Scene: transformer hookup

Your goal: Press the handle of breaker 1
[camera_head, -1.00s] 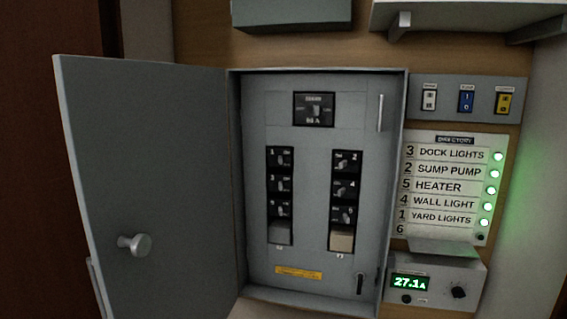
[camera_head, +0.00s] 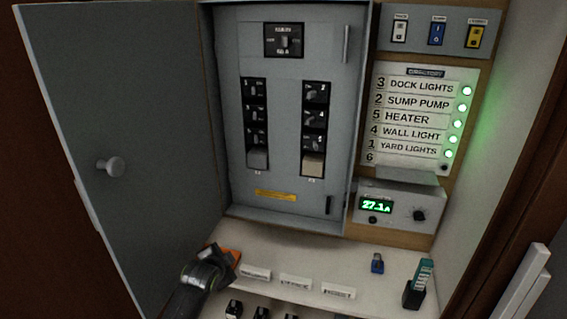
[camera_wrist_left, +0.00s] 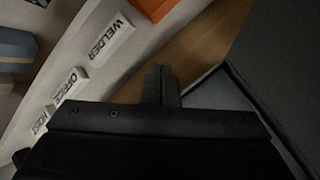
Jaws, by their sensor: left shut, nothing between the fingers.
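Breaker 1 (camera_head: 254,88) is the top breaker of the left column in the open grey panel (camera_head: 283,182). Its black handle is small, and I cannot tell its position clearly. My left gripper (camera_head: 214,252) is low at the left, over the shelf and below the panel, well apart from breaker 1. In the left wrist view its fingers (camera_wrist_left: 160,84) are together with nothing between them. Breaker 1 does not show in the left wrist view. My right gripper is in neither view.
The panel door (camera_head: 125,120) stands open at left. An orange object (camera_head: 233,256) lies beside my left gripper. The shelf (camera_head: 320,262) holds white label plates (camera_head: 296,283), a small blue item (camera_head: 377,263) and a black holder (camera_head: 413,294). A meter (camera_head: 400,208) reads 27.1 A.

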